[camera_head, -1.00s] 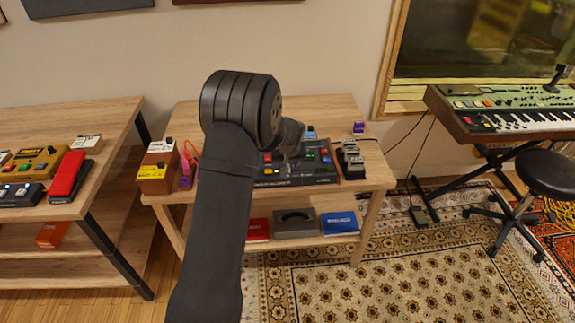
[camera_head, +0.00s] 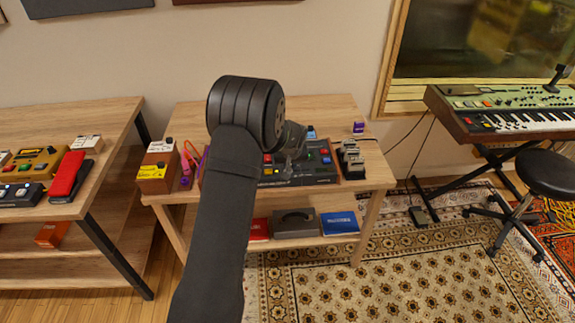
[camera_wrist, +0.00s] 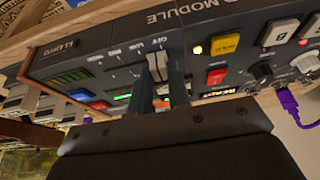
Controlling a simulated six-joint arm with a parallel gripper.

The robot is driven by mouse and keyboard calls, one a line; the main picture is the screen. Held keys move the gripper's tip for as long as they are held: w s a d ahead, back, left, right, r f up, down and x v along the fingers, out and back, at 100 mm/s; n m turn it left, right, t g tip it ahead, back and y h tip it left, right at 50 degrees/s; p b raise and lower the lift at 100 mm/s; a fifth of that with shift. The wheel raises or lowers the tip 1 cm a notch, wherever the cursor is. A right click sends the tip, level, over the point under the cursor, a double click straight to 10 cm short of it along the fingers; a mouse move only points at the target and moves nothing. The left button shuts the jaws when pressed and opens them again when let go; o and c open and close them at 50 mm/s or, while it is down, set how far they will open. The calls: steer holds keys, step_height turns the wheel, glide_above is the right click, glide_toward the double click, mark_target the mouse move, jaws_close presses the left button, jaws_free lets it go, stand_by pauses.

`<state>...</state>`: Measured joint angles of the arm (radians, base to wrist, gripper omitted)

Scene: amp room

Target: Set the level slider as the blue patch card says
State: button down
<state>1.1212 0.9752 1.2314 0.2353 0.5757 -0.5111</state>
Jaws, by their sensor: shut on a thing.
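The dark sound module (camera_head: 300,177) stands on the middle table, partly hidden by my arm. In the wrist view its panel (camera_wrist: 120,50) fills the upper part and appears tilted. My gripper (camera_wrist: 161,84) is shut on the pale cap of the level slider (camera_wrist: 157,66), one dark finger on each side. The cap is by the end of a row of small labels, close to what looks like the OFF mark. A small light-blue item (camera_head: 311,132) shows behind the module; I cannot tell whether it is the patch card, and no writing on it is readable.
Yellow (camera_wrist: 224,45) and red (camera_wrist: 216,76) buttons, knobs and a purple plug (camera_wrist: 288,101) are right of the slider in the wrist view. Red and blue boxes (camera_head: 340,223) lie on the lower shelf.

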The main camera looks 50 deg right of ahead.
steer(key=shift+s+d, duration=0.65)
steer(key=c, duration=1.3)
jaws_free()
steer(key=shift+c, duration=0.2)
steer(key=v, duration=1.7)
steer(key=shift+r, duration=0.25)
steer(key=shift+a, duration=0.1)
steer(key=x, duration=1.7)
steer(key=shift+f, duration=0.25)
